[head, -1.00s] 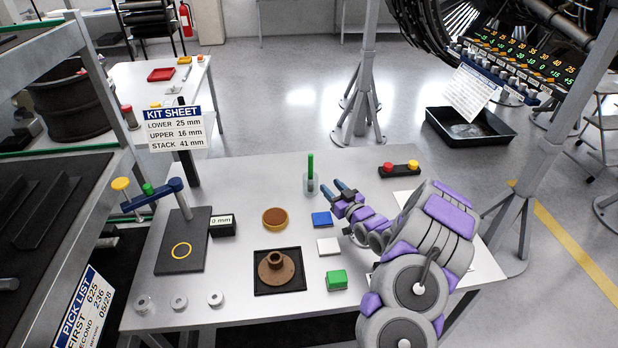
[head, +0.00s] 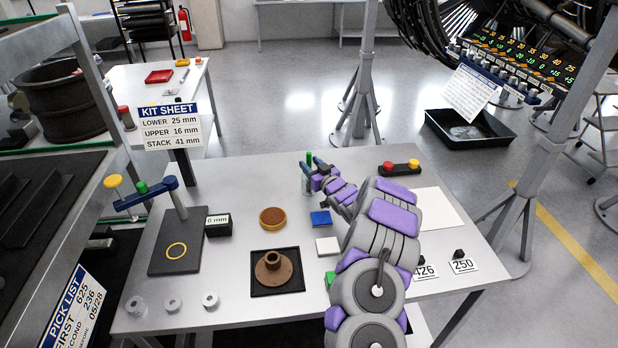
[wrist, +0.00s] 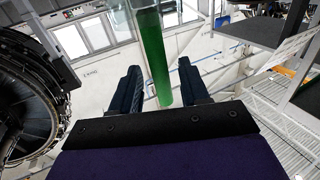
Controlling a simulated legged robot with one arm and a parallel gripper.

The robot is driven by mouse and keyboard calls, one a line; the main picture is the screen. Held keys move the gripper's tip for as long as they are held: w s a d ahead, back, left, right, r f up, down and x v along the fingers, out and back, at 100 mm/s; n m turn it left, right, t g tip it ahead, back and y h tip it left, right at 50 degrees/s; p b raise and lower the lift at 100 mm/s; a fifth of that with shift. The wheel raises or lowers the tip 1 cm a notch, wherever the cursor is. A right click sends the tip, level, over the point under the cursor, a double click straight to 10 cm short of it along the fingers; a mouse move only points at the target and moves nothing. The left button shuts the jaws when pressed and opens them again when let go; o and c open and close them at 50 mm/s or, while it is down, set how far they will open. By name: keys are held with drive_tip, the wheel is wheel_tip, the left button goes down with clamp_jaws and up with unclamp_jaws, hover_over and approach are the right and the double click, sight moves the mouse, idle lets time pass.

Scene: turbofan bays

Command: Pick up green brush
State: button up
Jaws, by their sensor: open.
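The green brush (head: 309,157) stands upright in a small clear cup (head: 306,184) near the back middle of the table; only its green handle shows clearly. My gripper (head: 311,163) is open at the brush, its fingertips by the handle and above the cup. In the wrist view the green handle (wrist: 153,50) lies between the two dark fingers of my gripper (wrist: 159,68), with a gap on each side. My gripper partly hides the cup in the head view.
On the table (head: 240,180) are a blue square (head: 320,218), a white square (head: 327,246), a round brown-topped dish (head: 272,217) and a brown flanged part (head: 273,268). A kit sheet sign (head: 170,125) stands left.

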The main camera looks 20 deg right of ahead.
drive_tip(key=shift+w+a, duration=0.1)
drive_tip(key=shift+w, duration=0.7)
drive_tip(key=shift+c, duration=0.4)
clamp_jaws()
